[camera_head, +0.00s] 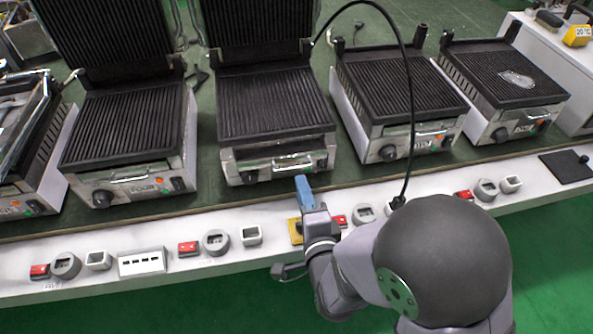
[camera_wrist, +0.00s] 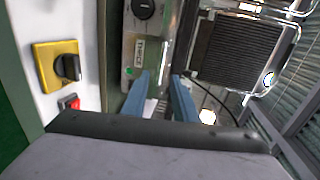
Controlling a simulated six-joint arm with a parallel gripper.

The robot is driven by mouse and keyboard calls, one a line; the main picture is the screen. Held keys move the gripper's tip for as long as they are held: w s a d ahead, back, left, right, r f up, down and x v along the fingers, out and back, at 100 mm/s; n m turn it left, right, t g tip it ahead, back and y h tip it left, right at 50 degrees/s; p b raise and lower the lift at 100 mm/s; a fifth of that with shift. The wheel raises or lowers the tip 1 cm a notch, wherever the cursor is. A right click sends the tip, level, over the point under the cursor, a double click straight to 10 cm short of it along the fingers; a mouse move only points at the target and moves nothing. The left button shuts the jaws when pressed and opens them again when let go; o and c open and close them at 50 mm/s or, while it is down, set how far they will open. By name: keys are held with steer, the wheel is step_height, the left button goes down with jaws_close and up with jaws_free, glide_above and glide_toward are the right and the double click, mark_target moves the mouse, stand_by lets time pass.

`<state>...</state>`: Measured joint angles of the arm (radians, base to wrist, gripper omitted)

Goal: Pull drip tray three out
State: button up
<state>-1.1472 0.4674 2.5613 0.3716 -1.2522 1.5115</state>
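Grill three (camera_head: 272,105) stands second from the left among the upright-lidded grills in the head view. Its drip tray (camera_head: 292,162) is a metal front with a bar handle, low on the grill, and it looks closed. In the wrist view the label "THREE" (camera_wrist: 139,50) shows on the grill's front panel. My gripper (camera_head: 302,180) has blue fingers and is just in front of and below the tray handle. In the wrist view my gripper (camera_wrist: 163,85) has its fingers apart, with a gap between them. I cannot tell whether the handle lies between them.
Grill four (camera_head: 125,130) stands to the left, and two more grills (camera_head: 400,95) (camera_head: 505,75) stand to the right. A black cable (camera_head: 411,100) arches beside my arm.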

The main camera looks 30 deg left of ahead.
steer(key=x, duration=0.7)
steer(key=shift+w+b, duration=0.2)
steer(key=shift+b, duration=0.1)
steer(key=shift+a, duration=0.15)
jaws_close()
stand_by(1.4)
